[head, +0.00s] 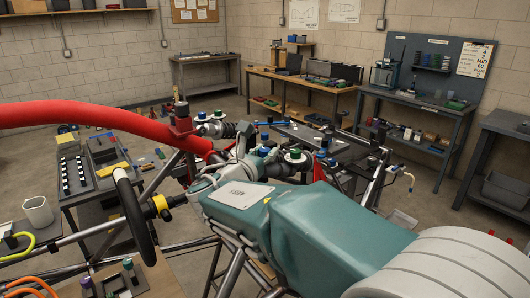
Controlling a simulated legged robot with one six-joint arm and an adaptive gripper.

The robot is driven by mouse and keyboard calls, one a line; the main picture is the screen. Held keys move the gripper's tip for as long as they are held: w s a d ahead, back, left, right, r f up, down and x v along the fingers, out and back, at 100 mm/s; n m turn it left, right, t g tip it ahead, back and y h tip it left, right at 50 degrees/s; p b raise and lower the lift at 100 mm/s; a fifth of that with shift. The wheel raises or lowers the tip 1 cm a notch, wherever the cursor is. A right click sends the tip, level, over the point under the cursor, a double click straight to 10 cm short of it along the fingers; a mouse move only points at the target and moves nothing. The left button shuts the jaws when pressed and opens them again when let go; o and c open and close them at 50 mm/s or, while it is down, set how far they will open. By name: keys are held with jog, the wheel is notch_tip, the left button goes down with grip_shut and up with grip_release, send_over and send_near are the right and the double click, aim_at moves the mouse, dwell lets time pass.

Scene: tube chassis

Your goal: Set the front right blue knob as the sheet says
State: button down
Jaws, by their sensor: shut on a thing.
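My gripper (246,159), at the end of my teal arm, reaches in among the shock absorbers in the middle of the head view. It is shut on a blue knob (264,151); the fingers partly hide the contact, and the knob's setting is too small to read. A green knob (295,155) on a white disc and another blue knob (323,152) are to the right. A further blue knob (201,116) and green knob (219,113) are behind, to the left. The sheet (475,60) hangs on the pegboard at the back right; most of its writing is unreadable.
A thick red tube (80,115) crosses from the left edge to the chassis. The black steering wheel (135,217) is left of my arm. A tool table (75,180) stands at left. Benches (300,85) line the back wall, with open floor before them.

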jog(key=shift+n+y, duration=0.3)
jog(key=shift+y, duration=0.1)
jog(key=shift+n+t+y, duration=0.65)
jog(key=shift+n+y, duration=0.65)
jog(key=shift+y, duration=0.65)
jog(key=shift+n+t+y, duration=0.65)
jog(key=shift+n+y, duration=0.65)
jog(key=shift+y, duration=0.65)
jog(key=shift+n+y, duration=0.5)
jog(key=shift+y, duration=0.3)
jog(key=shift+a+r+n+y, duration=0.1)
jog(key=shift+r+n+y, duration=0.1)
jog(key=shift+n+y, duration=0.3)
jog(key=shift+c, duration=2)
grip_release()
jog(key=shift+a+f, duration=0.1)
jog(key=shift+a, duration=0.05)
jog(key=s+d, duration=0.1)
jog(key=s, duration=1.1)
jog(key=shift+d, duration=0.2)
jog(key=shift+w+f, duration=0.1)
